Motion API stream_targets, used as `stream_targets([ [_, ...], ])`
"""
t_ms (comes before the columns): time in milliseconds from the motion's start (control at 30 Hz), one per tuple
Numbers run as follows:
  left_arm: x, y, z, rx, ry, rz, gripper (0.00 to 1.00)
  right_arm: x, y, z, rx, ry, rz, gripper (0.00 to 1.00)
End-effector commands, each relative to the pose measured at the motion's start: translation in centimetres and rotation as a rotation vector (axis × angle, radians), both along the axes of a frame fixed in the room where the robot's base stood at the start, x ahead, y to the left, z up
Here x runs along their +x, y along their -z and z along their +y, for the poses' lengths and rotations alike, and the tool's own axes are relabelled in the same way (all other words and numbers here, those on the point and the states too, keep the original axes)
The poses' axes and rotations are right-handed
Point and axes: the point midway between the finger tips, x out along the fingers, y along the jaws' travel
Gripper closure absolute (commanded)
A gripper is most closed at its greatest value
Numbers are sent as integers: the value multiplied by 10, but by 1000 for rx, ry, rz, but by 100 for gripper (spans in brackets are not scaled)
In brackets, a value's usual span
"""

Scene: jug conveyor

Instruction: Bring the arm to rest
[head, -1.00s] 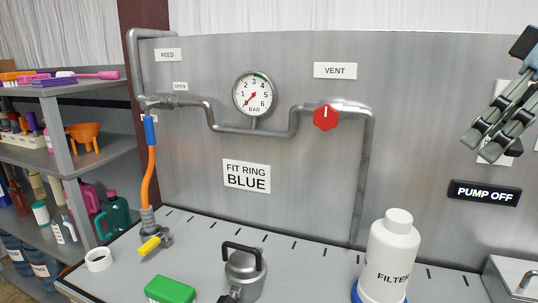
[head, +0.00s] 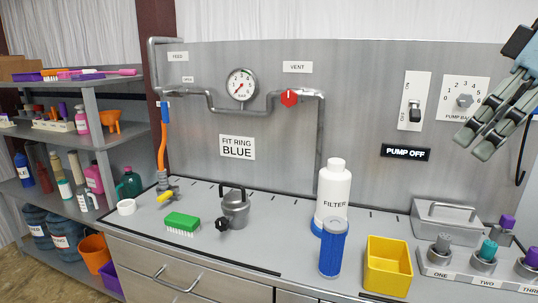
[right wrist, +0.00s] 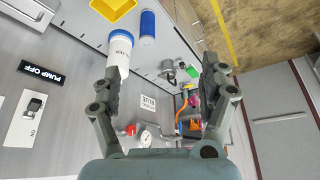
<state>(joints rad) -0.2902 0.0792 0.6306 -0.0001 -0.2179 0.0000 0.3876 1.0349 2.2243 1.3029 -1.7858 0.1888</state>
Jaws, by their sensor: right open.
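My right gripper (head: 474,146) hangs in the air at the upper right of the head view, in front of the grey panel near the pump controls. It holds nothing. In the right wrist view its two fingers (right wrist: 164,70) stand wide apart with nothing between the tips; the bench and panel lie beyond, seen turned on their side. My left gripper does not show in either view.
On the bench stand a white FILTER bottle (head: 333,190), a blue cartridge (head: 333,250), a yellow bin (head: 388,266), a metal pot (head: 234,210) and a green brush (head: 182,222). A pump switch (head: 414,112) is left of my gripper. Shelves (head: 60,140) stand at left.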

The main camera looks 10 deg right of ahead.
Motion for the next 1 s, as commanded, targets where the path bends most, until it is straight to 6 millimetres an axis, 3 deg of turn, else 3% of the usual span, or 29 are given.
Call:
stream_targets([
  [300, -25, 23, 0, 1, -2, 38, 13, -7, 44, 10, 33, -12, 51, 22],
  [467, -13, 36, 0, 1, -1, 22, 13, -10, 79, 18, 77, -7, 101, 22],
  [567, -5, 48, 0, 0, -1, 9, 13, -10, 110, 20, 113, 16, 144, 22],
  [767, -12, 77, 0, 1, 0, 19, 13, -3, 195, 21, 207, 114, 231, 22],
  [867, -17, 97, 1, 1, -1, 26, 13, 3, 259, 20, 264, 200, 274, 22],
  [1000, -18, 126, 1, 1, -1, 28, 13, 5, 367, 15, 324, 352, 329, 22],
])
